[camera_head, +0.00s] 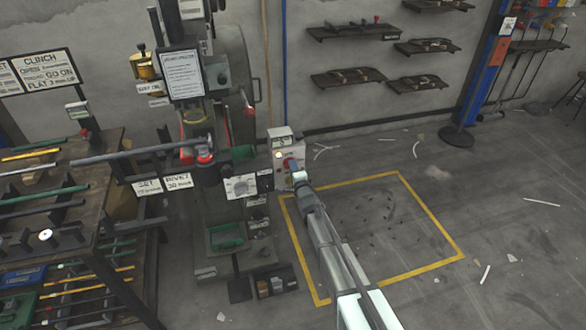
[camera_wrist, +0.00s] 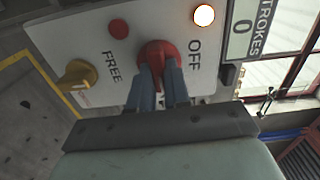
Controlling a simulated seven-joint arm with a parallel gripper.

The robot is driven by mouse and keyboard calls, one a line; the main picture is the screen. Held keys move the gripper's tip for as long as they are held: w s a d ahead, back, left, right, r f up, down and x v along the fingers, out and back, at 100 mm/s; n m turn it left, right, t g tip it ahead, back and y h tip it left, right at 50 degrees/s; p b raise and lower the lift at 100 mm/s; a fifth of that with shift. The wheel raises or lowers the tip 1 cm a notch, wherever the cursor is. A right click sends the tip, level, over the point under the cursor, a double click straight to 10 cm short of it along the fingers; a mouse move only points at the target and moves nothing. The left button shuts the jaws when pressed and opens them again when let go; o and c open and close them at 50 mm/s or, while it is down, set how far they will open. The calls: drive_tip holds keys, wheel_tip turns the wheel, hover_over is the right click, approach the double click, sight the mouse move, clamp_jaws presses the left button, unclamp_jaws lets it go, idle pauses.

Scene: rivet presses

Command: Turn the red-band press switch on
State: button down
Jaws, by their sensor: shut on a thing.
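The red switch knob (camera_wrist: 158,50) sits on a pale control panel (camera_wrist: 115,30) between the printed words OFF and FREE. My gripper (camera_wrist: 159,75) is shut on the knob, one finger on each side; the fingers hide its lower part. Which mark the knob points to I cannot tell. In the head view, my gripper (camera_head: 297,173) reaches the control box (camera_head: 281,138) on the right side of the tall press (camera_head: 208,110), which has red parts. The knob there is mostly covered by my gripper.
On the panel are a yellow knob (camera_wrist: 78,75), a small red button (camera_wrist: 118,29), a lit lamp (camera_wrist: 204,15) and a strokes counter (camera_wrist: 241,28) reading 0. A rack of rods (camera_head: 70,190) stands left. Yellow lines (camera_head: 430,212) mark open floor at right.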

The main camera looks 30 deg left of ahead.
drive_tip(key=shift+m, duration=0.3)
drive_tip(key=c, duration=1.1)
unclamp_jaws()
drive_tip(key=shift+s+d, duration=0.1)
drive_tip(key=v, duration=1.3)
drive_tip(key=shift+s+d, duration=0.2)
